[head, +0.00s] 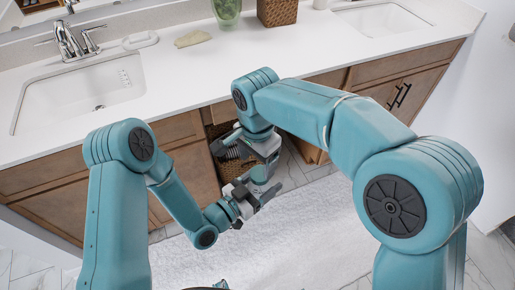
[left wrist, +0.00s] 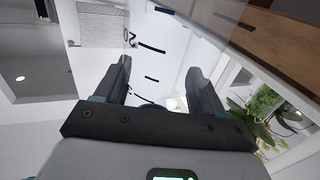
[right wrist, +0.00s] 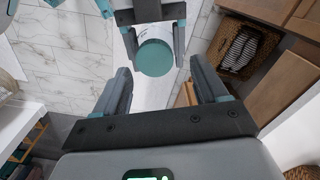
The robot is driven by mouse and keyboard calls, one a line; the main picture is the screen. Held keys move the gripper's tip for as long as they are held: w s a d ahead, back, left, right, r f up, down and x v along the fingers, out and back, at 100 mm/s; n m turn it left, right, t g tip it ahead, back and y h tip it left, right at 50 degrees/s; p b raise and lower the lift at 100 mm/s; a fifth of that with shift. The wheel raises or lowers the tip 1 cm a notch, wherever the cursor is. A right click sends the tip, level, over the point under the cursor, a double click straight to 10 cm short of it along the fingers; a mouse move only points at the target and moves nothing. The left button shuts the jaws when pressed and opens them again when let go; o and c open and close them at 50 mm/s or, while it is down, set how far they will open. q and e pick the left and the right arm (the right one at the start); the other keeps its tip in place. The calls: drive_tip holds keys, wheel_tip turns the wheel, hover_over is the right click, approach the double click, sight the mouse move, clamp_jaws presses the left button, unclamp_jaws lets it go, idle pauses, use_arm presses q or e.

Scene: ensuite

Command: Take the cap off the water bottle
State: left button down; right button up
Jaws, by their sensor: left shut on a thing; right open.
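The water bottle is clear with dark markings, and its body shows between my left fingers in the left wrist view (left wrist: 155,68). My left gripper (left wrist: 160,82) is shut on the bottle; in the head view it is low in front of the counter. The round teal cap (right wrist: 154,57) faces the right wrist camera and is on the bottle's end. My right gripper (right wrist: 161,82) is open and empty, with the cap ahead of its fingertips, roughly between them. In the head view the arms hide most of the bottle.
The white counter (head: 270,50) with two sinks and wooden cabinets (head: 185,135) stands just beyond the grippers. A wicker basket (right wrist: 243,48) with rolled striped towels sits in an open bay. A white rug (head: 300,230) covers the floor below.

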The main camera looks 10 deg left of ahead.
sight(257, 172)
drive_tip(key=shift+f, duration=1.75)
drive_tip(key=shift+c, duration=0.4)
